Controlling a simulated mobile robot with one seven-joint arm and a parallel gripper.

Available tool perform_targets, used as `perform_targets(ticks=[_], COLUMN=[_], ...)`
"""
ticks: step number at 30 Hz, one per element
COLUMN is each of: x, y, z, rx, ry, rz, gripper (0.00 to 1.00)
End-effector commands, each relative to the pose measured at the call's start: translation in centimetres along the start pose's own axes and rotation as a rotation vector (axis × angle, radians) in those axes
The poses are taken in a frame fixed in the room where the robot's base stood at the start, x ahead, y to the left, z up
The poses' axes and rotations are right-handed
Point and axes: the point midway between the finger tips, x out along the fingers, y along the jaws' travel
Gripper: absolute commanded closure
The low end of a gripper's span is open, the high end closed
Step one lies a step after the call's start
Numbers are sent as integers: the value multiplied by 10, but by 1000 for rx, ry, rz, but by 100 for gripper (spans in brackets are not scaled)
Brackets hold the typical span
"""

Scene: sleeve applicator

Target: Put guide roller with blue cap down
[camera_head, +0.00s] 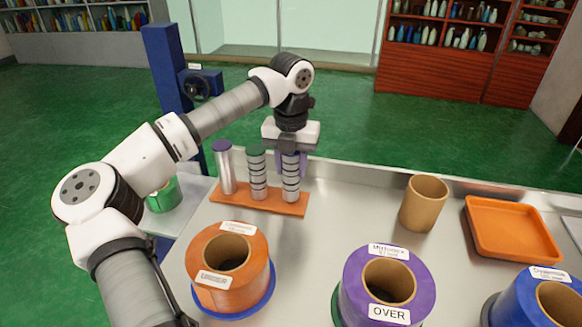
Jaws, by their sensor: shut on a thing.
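An orange rack (238,202) stands at the back left of the metal table. A silver guide roller with a purple cap (226,172) and one with a green cap (258,178) stand upright on it. A third banded silver guide roller (291,184) is upright at the rack's right end. My gripper (291,158) points down over this third roller and is shut on its top. The gripper hides its cap, so I cannot see the cap's colour clearly. The roller's lower end is at the rack; I cannot tell whether it is fully seated.
In front are an orange roll (252,278), a purple roll (415,274) and a blue roll (522,305), with labels. A brown cardboard core (423,204) and an orange tray (512,240) are at the back right. A green roll (164,197) is left of the table. Bare table lies right of the rack.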

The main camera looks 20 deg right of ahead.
Motion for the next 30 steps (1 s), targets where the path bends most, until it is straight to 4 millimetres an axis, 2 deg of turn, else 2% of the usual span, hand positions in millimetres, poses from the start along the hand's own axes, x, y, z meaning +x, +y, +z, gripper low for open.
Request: perform_targets(ticks=[3, 13, 14, 18, 26, 30], x=[11, 15, 15, 14, 14, 7], y=[0, 0, 0, 0, 0, 0], z=[0, 0, 0, 0, 0, 0], rx=[0, 0, 0, 0, 0, 0], ry=[1, 0, 0, 0, 0, -1], rz=[-1, 0, 0, 0, 0, 0], gripper=[91, 91, 63, 45, 43, 43])
